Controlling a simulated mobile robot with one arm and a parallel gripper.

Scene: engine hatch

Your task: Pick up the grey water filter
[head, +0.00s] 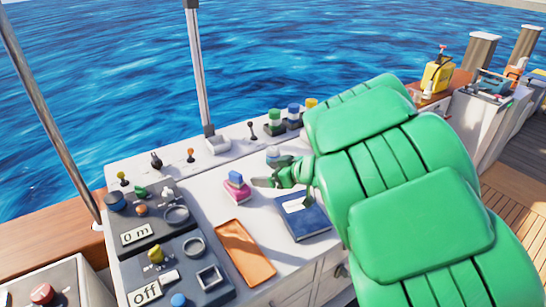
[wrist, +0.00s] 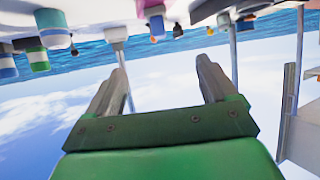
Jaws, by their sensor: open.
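A small pale grey, rounded item (head: 272,152) stands on the white console just behind my gripper in the head view; it may be the grey water filter, but it is partly hidden and too small to be sure. My gripper (head: 262,181) is above the console near it, with its fingers toward the left. In the wrist view, which is upside down, the two grey fingers (wrist: 163,82) are apart with nothing between them. I cannot clearly pick out the filter there.
A pink block with a blue top (head: 238,188) stands left of my gripper. A dark blue book (head: 302,217) and an orange pad (head: 246,252) lie in front. Coloured canisters (head: 293,116) stand behind. A metal post (head: 197,70) rises at the back edge, and control panels (head: 150,220) fill the left.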

